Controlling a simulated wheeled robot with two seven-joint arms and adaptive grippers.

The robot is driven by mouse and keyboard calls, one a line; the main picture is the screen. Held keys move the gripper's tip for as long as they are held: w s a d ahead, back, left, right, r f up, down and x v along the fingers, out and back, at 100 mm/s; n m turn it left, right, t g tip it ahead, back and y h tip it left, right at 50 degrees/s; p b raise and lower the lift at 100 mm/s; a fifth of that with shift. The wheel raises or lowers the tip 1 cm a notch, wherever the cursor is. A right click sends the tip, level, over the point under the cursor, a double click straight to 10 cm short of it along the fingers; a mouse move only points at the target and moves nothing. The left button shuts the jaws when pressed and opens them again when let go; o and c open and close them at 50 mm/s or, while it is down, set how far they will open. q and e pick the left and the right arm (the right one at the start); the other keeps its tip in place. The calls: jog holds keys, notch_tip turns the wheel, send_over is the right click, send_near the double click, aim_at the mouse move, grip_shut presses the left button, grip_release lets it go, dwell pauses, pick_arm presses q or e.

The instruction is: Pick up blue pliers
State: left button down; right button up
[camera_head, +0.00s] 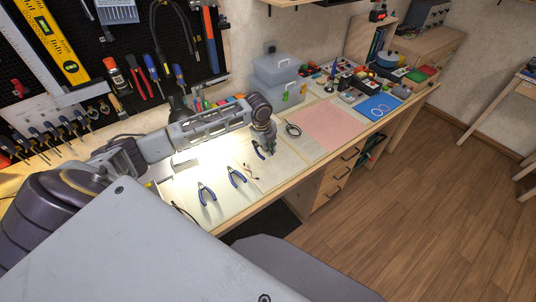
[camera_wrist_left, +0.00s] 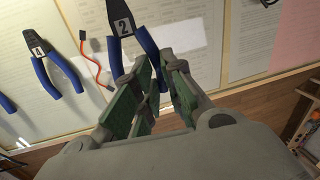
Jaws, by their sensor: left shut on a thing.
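Blue-handled pliers (camera_head: 258,150) marked "2" lie on the paper-covered bench; they also show in the left wrist view (camera_wrist_left: 122,22). My left gripper (camera_head: 271,149) is over their right side. In the left wrist view its green-padded fingers (camera_wrist_left: 160,78) are shut on one blue handle. The other handle hangs free to the left. Whether the pliers are clear of the bench I cannot tell. Two more blue-handled pliers lie to the left: a middle pair (camera_head: 237,177), marked "4" in the left wrist view (camera_wrist_left: 45,52), and a left pair (camera_head: 206,193). My right gripper is not in view.
A thin red-orange wire (camera_wrist_left: 96,63) lies between the two marked pliers. A pink mat (camera_head: 327,124) and a coiled black cable (camera_head: 293,129) lie to the right. Clear storage boxes (camera_head: 277,85) stand behind. The tool pegboard (camera_head: 130,55) rises at the back left.

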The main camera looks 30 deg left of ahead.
pick_arm(q)
jog(key=shift+r, duration=1.35)
